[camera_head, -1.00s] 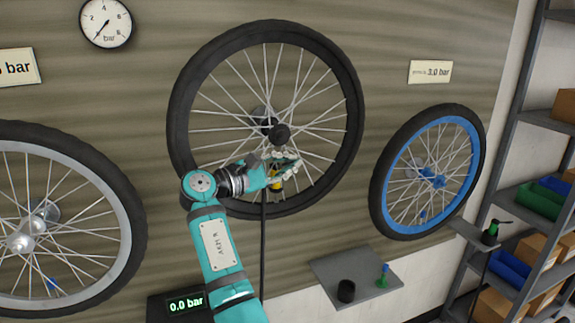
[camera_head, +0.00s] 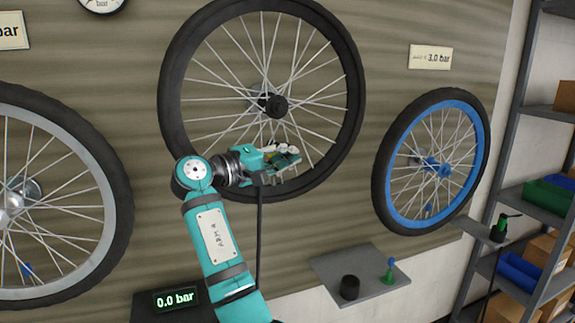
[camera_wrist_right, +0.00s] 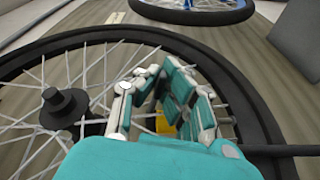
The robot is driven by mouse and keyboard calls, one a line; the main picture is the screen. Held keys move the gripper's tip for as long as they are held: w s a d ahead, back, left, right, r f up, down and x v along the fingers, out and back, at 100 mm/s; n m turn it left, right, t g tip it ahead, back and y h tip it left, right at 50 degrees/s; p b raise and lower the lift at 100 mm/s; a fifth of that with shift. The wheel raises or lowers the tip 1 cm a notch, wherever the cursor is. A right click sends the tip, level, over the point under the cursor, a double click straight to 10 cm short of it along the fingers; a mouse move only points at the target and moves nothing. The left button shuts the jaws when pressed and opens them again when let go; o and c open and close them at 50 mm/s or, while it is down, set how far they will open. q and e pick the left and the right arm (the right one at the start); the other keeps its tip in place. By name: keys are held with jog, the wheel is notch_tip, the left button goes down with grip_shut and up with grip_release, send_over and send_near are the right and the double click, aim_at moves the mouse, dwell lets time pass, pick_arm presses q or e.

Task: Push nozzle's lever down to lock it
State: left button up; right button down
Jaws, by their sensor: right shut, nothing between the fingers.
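The yellow nozzle (camera_wrist_right: 163,125) shows only as a small patch behind my right gripper's fingers in the right wrist view. My right gripper (camera_head: 282,160) is at the lower part of the middle black-rimmed wheel (camera_head: 350,100), covering the nozzle in the head view. In the right wrist view the gripper (camera_wrist_right: 165,88) has its fingers curled in, shut with nothing between them. The nozzle's lever is hidden, so I cannot tell its position or whether a finger touches it. The black hose (camera_head: 260,225) hangs down from behind the gripper. My left gripper is out of view.
A grey-rimmed wheel (camera_head: 115,170) is at left and a blue-rimmed wheel (camera_head: 390,200) at right. A small grey shelf (camera_head: 372,285) holds a black cap (camera_head: 349,288) and a green-blue piece (camera_head: 388,272). The display (camera_head: 176,299) reads 0.0 bar. Storage racks stand at far right.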

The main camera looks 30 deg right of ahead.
jog(key=shift+w+f+m+b, duration=0.15)
jog(key=shift+f+m+b, duration=0.2)
jog(key=shift+m+b, duration=0.5)
jog(key=shift+w+f+m+b, duration=0.15)
jog(key=shift+f+m+b, duration=0.2)
jog(key=shift+m+b, duration=0.45)
jog(key=shift+m, duration=0.25)
jog(key=c, duration=2)
grip_release()
jog(key=o, duration=0.5)
jog(key=shift+o, duration=0.2)
jog(key=shift+s, duration=0.1)
